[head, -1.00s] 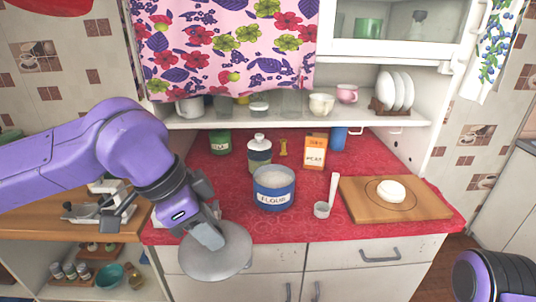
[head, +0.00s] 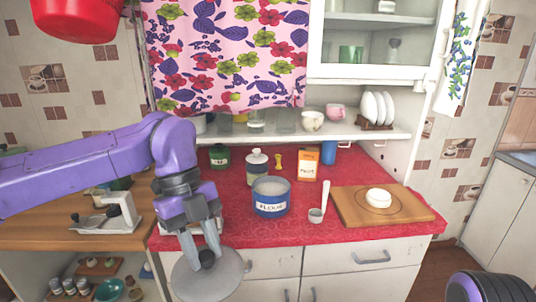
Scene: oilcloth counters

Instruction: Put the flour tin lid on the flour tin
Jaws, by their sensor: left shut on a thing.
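The flour tin (head: 271,207) is a blue open-topped tin with a white "FLOUR" label, full of pale flour. It stands upright on the red oilcloth counter. My left gripper (head: 207,258) is shut on the dark knob of the flour tin lid (head: 226,279), a flat grey disc. The lid hangs in front of the counter's front edge, to the left of and nearer than the tin, apart from it. My right arm shows only as a purple and dark part at the bottom right corner; its gripper is out of view.
On the red counter (head: 330,229) are a white scoop (head: 316,215) right of the tin, a wooden board (head: 353,209) with dough (head: 378,198), a white-lidded jar (head: 257,169) behind, a green tin (head: 219,157) and an orange box (head: 308,165). A kitchen scale (head: 120,212) stands left.

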